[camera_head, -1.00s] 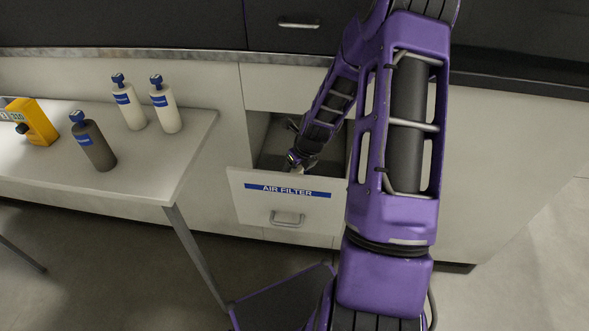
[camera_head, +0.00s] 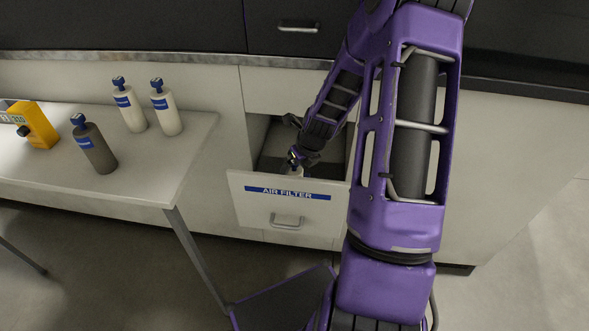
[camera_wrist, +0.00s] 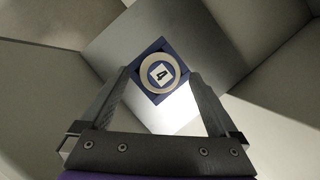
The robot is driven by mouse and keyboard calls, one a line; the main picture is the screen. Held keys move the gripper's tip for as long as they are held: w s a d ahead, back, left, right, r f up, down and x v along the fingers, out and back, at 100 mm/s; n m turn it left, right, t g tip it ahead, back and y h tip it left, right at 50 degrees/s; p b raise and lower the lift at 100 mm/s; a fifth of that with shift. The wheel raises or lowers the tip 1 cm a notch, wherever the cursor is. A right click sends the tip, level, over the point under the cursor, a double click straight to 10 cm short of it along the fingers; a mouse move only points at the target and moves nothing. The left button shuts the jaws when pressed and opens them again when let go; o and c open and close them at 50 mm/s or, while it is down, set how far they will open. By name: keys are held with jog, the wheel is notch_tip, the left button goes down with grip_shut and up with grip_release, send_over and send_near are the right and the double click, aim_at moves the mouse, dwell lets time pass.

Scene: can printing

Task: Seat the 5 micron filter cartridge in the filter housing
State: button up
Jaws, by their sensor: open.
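My gripper (camera_head: 294,160) is inside the open drawer marked AIR FILTER (camera_head: 287,192), close behind its front panel, pointing down. In the wrist view my gripper (camera_wrist: 160,74) is open. A pale round piece (camera_wrist: 146,66) with a dark ring and a white label reading "4" lies between the fingertips in that view, over a dark blue square (camera_wrist: 161,43). Gaps show on both sides of it. I cannot tell its depth or whether it is the cartridge. A small pale part (camera_head: 297,172) shows just below my gripper in the head view. No "5 micron" marking is legible.
The table at left (camera_head: 150,187) bears two white bottles (camera_head: 131,115) (camera_head: 169,117), a dark grey bottle (camera_head: 98,153) and a yellow device (camera_head: 38,125). Grey-white drawer walls (camera_wrist: 60,95) stand close around my gripper. A dark counter runs above the drawer.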

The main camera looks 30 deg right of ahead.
jog(key=p+v, duration=0.1)
jog(key=v, duration=0.8)
jog(key=shift+r, duration=0.15)
